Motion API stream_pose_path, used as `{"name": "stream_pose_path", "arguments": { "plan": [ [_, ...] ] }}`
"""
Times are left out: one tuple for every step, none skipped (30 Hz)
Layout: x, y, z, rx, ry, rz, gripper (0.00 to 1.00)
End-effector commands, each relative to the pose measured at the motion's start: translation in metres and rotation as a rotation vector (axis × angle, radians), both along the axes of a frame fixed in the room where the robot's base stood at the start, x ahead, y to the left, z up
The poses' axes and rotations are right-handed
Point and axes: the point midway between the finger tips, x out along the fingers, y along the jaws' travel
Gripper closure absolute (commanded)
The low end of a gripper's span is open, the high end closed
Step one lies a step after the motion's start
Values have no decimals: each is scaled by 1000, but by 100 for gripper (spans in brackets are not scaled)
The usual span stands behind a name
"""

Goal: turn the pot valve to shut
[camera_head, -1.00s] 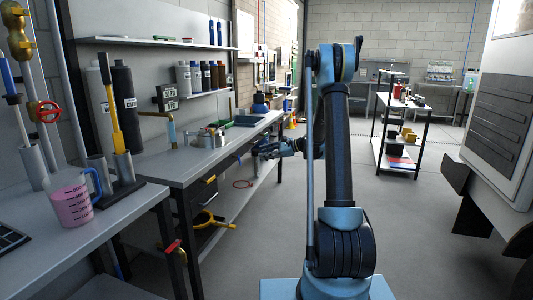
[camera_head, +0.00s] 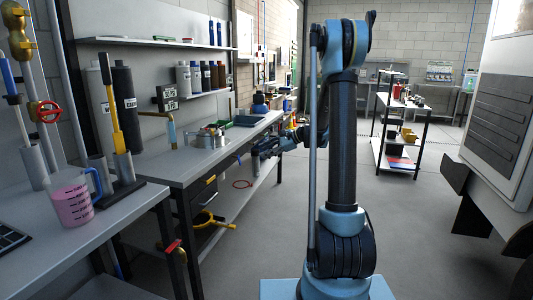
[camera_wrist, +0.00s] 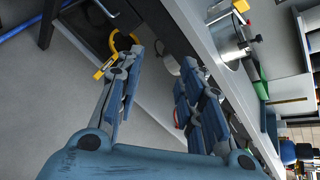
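A silver pot (camera_head: 208,138) stands on the long grey bench, near its front edge. It also shows in the wrist view (camera_wrist: 228,36), sideways, at the upper right, with a small fitting (camera_wrist: 257,39) projecting from its side. I cannot make out how that fitting is turned. My gripper (camera_head: 262,149) is beside the bench's front edge, to the right of the pot and apart from it. In the wrist view my gripper (camera_wrist: 163,60) is open, with nothing between its fingers.
The bench top (camera_head: 170,165) lies left of my arm. A green tray (camera_head: 245,121) sits beyond the pot. A yellow-handled item (camera_head: 212,220) is on the lower shelf. A red valve wheel (camera_head: 45,111) is at far left.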

Motion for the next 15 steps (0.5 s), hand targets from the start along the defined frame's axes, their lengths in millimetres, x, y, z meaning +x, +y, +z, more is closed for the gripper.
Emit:
{"name": "stream_pose_path", "arguments": {
  "plan": [
    [0, 0, 0, 0, 0, 0, 65],
    [0, 0, 0, 0, 0, 0, 65],
    [0, 0, 0, 0, 0, 0, 65],
    [0, 0, 0, 0, 0, 0, 65],
    [0, 0, 0, 0, 0, 0, 65],
    [0, 0, 0, 0, 0, 0, 65],
    [0, 0, 0, 0, 0, 0, 65],
    [0, 0, 0, 1, 0, 1, 65],
    [1, 0, -1, 2, 0, 0, 65],
    [3, 0, -1, 6, 1, -1, 65],
    [5, 0, -2, 11, 1, -2, 65],
    [9, 1, -4, 21, 3, -4, 65],
    [14, 1, -6, 31, 3, -6, 65],
    [18, 2, -9, 42, 4, -8, 65],
    [25, 2, -12, 59, 6, -11, 65]
  ]
}}
